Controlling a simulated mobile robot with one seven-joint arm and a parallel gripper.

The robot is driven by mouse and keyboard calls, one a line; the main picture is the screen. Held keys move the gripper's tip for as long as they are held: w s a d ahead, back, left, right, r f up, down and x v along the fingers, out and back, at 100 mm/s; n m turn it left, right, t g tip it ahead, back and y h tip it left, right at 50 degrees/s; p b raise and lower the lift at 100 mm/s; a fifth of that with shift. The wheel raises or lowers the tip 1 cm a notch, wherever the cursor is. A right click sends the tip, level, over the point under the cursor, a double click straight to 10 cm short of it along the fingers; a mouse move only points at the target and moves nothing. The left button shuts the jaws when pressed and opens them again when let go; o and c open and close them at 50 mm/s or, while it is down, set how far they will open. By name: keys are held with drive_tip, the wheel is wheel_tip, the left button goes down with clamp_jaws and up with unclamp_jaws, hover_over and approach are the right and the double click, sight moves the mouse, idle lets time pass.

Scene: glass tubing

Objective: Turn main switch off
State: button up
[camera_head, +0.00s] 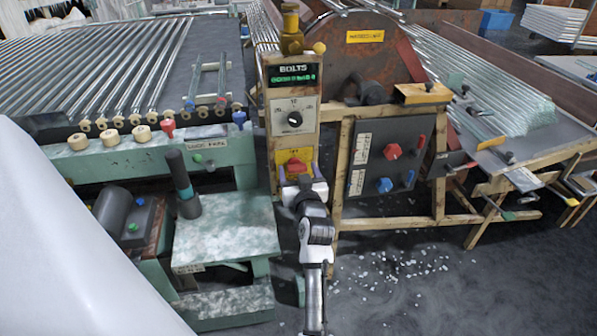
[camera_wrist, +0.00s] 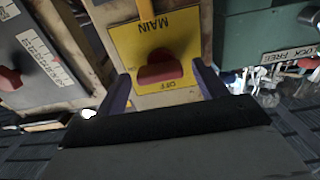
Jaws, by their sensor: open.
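The main switch is a red knob (camera_head: 295,167) on a yellow plate at the lower part of the wooden control post. In the wrist view the red knob (camera_wrist: 160,69) sits on the yellow plate (camera_wrist: 125,42), whose MAIN and OFF labels appear upside down. The knob's bar lies roughly crosswise in that view; its exact setting is unclear. My gripper (camera_head: 303,184) is right in front of the plate in the head view. In the wrist view my gripper (camera_wrist: 163,88) is open, with one finger on each side of the knob and visible gaps between.
Above the switch are a dial panel (camera_head: 294,117) and a green BOLTS display (camera_head: 293,78). A grey panel (camera_head: 385,155) with red and blue knobs stands right. A green machine (camera_head: 222,235) stands close left. White shards (camera_head: 405,268) litter the floor.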

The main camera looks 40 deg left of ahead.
drive_tip(key=c, duration=1)
drive_tip(key=shift+n+b, duration=0.3)
drive_tip(key=n+b, duration=0.3)
drive_tip(key=shift+f, duration=0.15)
drive_tip(key=n+b, duration=0.4)
drive_tip(key=n, duration=0.1)
drive_tip(key=shift+s+n, duration=0.1)
drive_tip(key=shift+n, duration=0.3)
drive_tip(key=n+b, duration=0.3)
drive_tip(key=n, duration=0.2)
drive_tip(key=shift+s+a+b, duration=0.1)
drive_tip(key=shift+b, duration=0.2)
drive_tip(key=shift+a+n+b, duration=0.1)
drive_tip(key=shift+n+b, duration=0.85)
drive_tip(key=shift+n, duration=0.85)
drive_tip(key=shift+s, duration=0.1)
